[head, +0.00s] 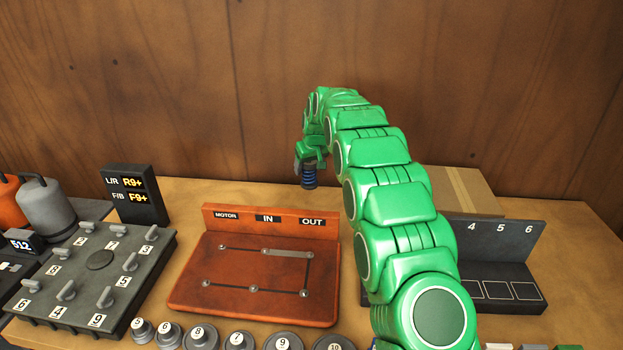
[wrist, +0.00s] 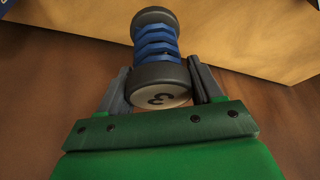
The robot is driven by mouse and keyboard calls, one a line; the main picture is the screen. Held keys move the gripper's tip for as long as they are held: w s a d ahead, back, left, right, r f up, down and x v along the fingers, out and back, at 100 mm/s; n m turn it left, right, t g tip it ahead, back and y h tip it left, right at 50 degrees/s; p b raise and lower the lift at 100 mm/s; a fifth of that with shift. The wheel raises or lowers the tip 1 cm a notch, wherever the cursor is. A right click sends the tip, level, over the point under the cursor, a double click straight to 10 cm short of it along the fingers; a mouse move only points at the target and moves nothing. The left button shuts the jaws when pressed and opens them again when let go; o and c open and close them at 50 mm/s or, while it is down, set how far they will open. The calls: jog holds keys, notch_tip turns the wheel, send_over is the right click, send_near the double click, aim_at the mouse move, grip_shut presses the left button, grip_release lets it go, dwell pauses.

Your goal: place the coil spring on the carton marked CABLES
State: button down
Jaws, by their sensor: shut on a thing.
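My gripper (head: 306,168) is at the far end of my green arm, above the back of the workbench. It is shut on the coil spring (head: 310,178), which is blue and hangs upright below the jaws. In the wrist view the spring (wrist: 157,42) has dark end caps, and a pale disc with a figure on it faces the camera between the gripper's fingers (wrist: 155,85). A taped cardboard carton (head: 465,190) stands at the back right, partly behind my arm. No CABLES marking shows on its visible part.
An orange-brown board (head: 255,275) with MOTOR, IN and OUT labels lies in front of the gripper. A grey knob panel (head: 95,270), a display (head: 134,195) and canisters (head: 48,207) stand left. Numbered weights (head: 200,336) line the front. A dark numbered rack (head: 500,265) stands right.

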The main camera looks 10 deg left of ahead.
jog(key=shift+r, duration=0.9)
jog(key=shift+d+r, duration=0.35)
jog(key=shift+d, duration=0.1)
jog(key=s+d+r+m+h, duration=0.1)
jog(key=s+d+r+m, duration=0.3)
jog(key=d, duration=0.8)
jog(key=s+d+r+n, duration=0.15)
jog(key=d+r, duration=0.45)
jog(key=d, duration=0.7)
jog(key=s+d+r+m, duration=0.1)
jog(key=s+d+r, duration=0.2)
jog(key=s+d, duration=0.25)
jog(key=s+d+r+m+h, duration=0.1)
jog(key=s+d+r+m, duration=0.1)
jog(key=s+d, duration=0.3)
jog(key=s+d+r+m, duration=0.1)
jog(key=s+d+r, duration=0.2)
jog(key=d, duration=0.4)
send_over(458, 186)
jog(key=shift+f, duration=5.25)
jog(key=shift+d+f+t, duration=0.1)
jog(key=shift+f+t, duration=0.2)
jog(key=shift+f, duration=1.1)
jog(key=shift+f, duration=0.1)
